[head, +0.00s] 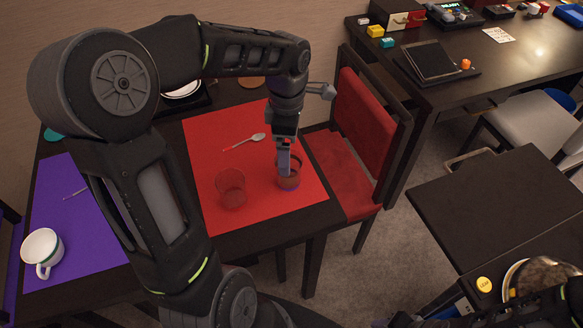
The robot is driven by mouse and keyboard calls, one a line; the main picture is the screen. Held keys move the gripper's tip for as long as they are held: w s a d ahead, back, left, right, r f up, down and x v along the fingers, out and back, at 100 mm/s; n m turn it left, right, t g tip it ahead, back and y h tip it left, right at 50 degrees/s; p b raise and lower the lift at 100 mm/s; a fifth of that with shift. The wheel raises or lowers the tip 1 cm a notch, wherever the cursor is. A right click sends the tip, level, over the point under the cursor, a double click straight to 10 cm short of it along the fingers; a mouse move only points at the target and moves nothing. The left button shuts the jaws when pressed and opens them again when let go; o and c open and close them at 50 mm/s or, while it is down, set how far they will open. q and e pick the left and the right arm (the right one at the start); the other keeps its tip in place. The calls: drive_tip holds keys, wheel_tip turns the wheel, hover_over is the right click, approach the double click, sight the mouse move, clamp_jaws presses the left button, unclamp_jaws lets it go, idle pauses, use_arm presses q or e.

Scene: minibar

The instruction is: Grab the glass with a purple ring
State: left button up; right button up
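The glass with a purple ring (290,184) stands upright on the red placemat, near its right edge; the purple ring shows around its base. My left gripper (285,168) points down at this glass, with its fingers overlapping the glass's rim and near side in the picture. The fingers are seen nearly edge-on, so I cannot tell whether they are open or shut on the glass. A second, clear glass (231,188) without a visible purple ring stands to the left on the same mat. My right gripper is not clearly visible.
The red placemat (235,135) lies on a dark table with a spoon (245,142). A purple placemat (75,205) and white cup (42,250) are at left. A red chair (350,170) stands against the table's right side. A dark side table (500,200) is farther right.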

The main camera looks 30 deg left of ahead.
use_arm(q)
drive_tip(key=shift+f, duration=1.35)
wheel_tip(320, 180, down, 5)
drive_tip(key=shift+w+f+p, duration=0.1)
drive_tip(key=shift+f+p, duration=0.05)
drive_tip(key=shift+p, duration=0.3)
drive_tip(key=shift+c, duration=0.3)
drive_tip(key=c, duration=1.6)
wheel_tip(320, 180, up, 10)
drive_tip(key=shift+r, duration=0.1)
